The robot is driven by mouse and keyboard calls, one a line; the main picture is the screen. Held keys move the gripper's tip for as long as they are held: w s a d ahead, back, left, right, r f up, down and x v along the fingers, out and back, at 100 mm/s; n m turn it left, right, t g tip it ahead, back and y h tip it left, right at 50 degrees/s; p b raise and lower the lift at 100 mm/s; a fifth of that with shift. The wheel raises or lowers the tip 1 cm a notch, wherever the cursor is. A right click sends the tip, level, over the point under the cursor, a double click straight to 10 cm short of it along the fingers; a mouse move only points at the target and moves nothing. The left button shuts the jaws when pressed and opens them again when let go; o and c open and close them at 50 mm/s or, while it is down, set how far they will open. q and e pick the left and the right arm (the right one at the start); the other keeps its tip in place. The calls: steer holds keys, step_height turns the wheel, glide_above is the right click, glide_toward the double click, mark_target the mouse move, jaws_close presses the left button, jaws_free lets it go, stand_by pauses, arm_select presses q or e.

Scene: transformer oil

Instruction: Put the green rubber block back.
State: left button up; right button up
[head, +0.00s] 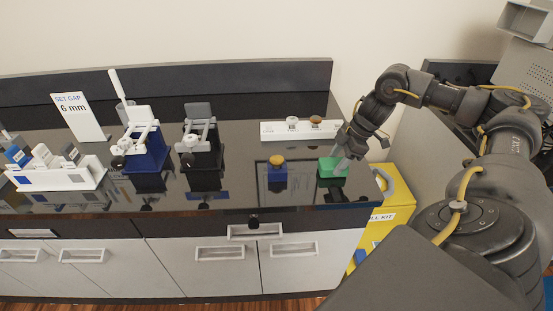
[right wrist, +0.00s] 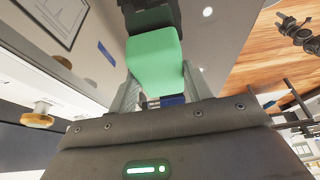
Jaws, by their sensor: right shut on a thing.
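The green rubber block (head: 331,167) is near the right end of the black glossy counter in the head view. My right gripper (head: 343,163) is shut on it from above and to the right. In the right wrist view the green block (right wrist: 155,62) sits between the two fingers, with a dark part beyond it and a bit of blue below it. Whether the block touches the counter cannot be told.
A blue block with a brass-coloured top (head: 277,175) stands left of the green block. A white holder (head: 300,131) with round caps lies behind. Blue and black clamp devices (head: 145,150) stand further left. A yellow kit box (head: 392,210) is beyond the counter's right edge.

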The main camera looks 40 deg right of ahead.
steer(key=shift+f, duration=0.15)
steer(key=o, duration=1.4)
steer(key=v, duration=0.8)
steer(key=shift+p+v, duration=1.1)
steer(key=shift+v, duration=0.35)
